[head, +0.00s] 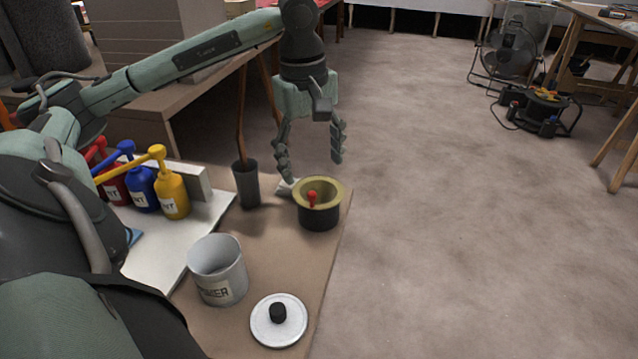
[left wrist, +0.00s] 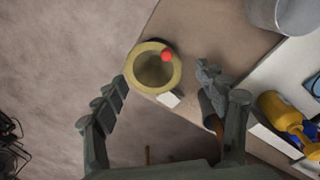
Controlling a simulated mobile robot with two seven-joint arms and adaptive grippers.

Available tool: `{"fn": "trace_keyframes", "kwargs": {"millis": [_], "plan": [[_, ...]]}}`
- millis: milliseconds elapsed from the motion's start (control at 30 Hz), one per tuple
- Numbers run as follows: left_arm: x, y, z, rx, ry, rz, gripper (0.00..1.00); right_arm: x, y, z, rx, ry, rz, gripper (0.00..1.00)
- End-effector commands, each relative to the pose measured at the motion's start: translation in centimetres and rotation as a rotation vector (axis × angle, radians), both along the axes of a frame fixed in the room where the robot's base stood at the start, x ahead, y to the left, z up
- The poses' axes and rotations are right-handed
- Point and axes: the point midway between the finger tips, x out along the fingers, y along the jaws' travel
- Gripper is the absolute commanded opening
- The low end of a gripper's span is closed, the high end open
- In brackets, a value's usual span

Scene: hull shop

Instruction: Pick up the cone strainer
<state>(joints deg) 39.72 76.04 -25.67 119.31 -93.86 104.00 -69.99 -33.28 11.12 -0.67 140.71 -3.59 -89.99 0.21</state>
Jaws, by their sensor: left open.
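No cone strainer can be made out for certain. A round black pot (head: 319,215) with a wide olive-yellow rim stands near the table's right edge, a red-tipped thing (head: 312,198) in its mouth. A small white piece (head: 287,187), partly hidden, lies just behind it; I cannot tell whether this is the strainer. My left gripper (head: 314,168) is open and empty, pointing down above and behind the pot. In the left wrist view the pot's rim (left wrist: 134,72) and the white piece (left wrist: 168,99) show between the spread fingers (left wrist: 162,82). My right gripper is not in view.
A dark cup (head: 246,186) with brown sticks stands left of the pot. A grey tin (head: 218,271) and a white lid (head: 278,321) with a black knob are nearer. Red, blue and yellow (head: 172,195) pump bottles stand at left.

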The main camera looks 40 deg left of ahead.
Motion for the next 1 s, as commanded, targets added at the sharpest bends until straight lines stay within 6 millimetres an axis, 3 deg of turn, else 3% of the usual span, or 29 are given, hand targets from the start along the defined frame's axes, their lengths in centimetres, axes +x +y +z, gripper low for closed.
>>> {"fn": "trace_keyframes", "kwargs": {"millis": [500, 800, 1000], "plan": [[0.6, -0.7, -6.7, 0.0, 0.003, 0.0, 0.72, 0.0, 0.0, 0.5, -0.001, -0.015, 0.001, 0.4], [0.7, -0.7, -7.2, 0.0, 0.001, -0.001, 0.72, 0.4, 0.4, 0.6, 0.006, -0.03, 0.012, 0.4], [0.7, -0.7, -7.1, 0.0, 0.001, 0.0, 0.48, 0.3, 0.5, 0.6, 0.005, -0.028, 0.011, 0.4]]}}
